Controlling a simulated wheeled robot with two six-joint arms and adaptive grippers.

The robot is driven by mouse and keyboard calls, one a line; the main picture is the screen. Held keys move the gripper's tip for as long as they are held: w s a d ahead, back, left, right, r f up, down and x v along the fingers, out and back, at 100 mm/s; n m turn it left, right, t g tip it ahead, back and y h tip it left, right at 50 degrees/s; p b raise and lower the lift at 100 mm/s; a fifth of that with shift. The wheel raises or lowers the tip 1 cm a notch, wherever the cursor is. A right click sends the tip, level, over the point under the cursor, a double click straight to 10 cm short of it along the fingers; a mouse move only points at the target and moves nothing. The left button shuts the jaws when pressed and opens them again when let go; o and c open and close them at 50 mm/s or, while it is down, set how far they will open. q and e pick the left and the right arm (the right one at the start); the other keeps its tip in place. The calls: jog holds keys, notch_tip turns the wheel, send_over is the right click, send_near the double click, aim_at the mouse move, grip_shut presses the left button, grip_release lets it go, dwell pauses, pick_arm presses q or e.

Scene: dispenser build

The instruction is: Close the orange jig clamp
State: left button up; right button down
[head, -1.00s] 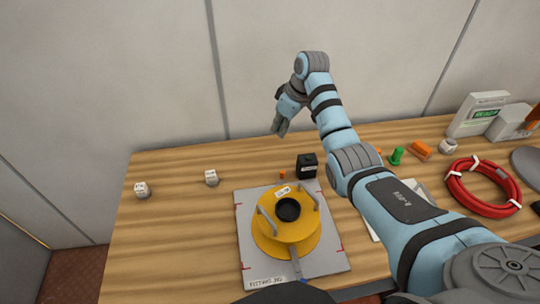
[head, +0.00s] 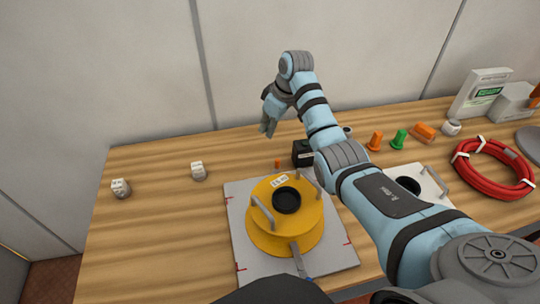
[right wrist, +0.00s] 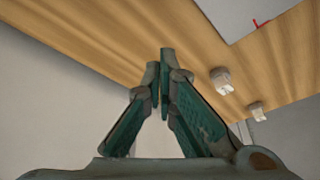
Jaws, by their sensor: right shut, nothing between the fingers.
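A round yellow-orange jig (head: 262,232) with grey handles, a black centre ring and a grey lever (head: 299,262) with a blue tip sits on a grey plate (head: 240,262). A small orange piece (head: 277,164) stands behind it, beside a black block (head: 303,153). I cannot tell which of these parts is the clamp. My right gripper (head: 268,130) hangs above the back edge of the table, behind the jig and apart from it. In the right wrist view its fingers (right wrist: 160,65) are closed together and empty. My left gripper is not in view.
Two small white cubes (head: 121,188) (head: 198,171) stand on the left of the table (head: 150,240). At right are an orange peg (head: 375,141), a green peg (head: 399,139), a red hose coil (head: 473,182) and a white plate (head: 437,190). The wall is close behind.

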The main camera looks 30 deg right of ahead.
jog(key=shift+r, duration=0.15)
jog(key=b+x, duration=0.4)
jog(key=x, duration=0.6)
jog(key=shift+a+f, duration=0.15)
jog(key=shift+f, duration=0.2)
jog(key=s+d+p, duration=0.2)
jog(key=s+p, duration=0.1)
jog(key=shift+r, duration=0.4)
jog(key=shift+s+d, duration=0.1)
jog(key=shift+s, duration=0.2)
jog(key=shift+w, duration=0.1)
jog(key=shift+d+m+p, duration=0.15)
jog(key=shift+m+p, duration=0.25)
jog(key=shift+p, duration=0.4)
